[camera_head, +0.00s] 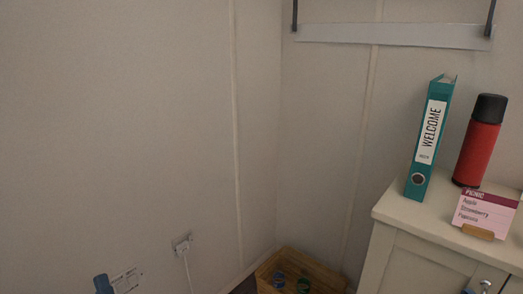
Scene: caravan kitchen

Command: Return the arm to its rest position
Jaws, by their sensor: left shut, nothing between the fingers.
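Only the tip of my left gripper (103,283) shows, a small blue piece at the bottom left edge of the head view. It is shut and empty, in front of the pale wall and apart from the things on the cabinet. The rest of my left arm is below the picture. My right gripper does not show.
A cream cabinet (399,213) at the right bears a teal WELCOME binder (430,135), a red flask (477,148) and a picnic card (485,211). A wooden crate (327,278) holding cans stands in the corner. A plugged socket (183,244) is on the left wall.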

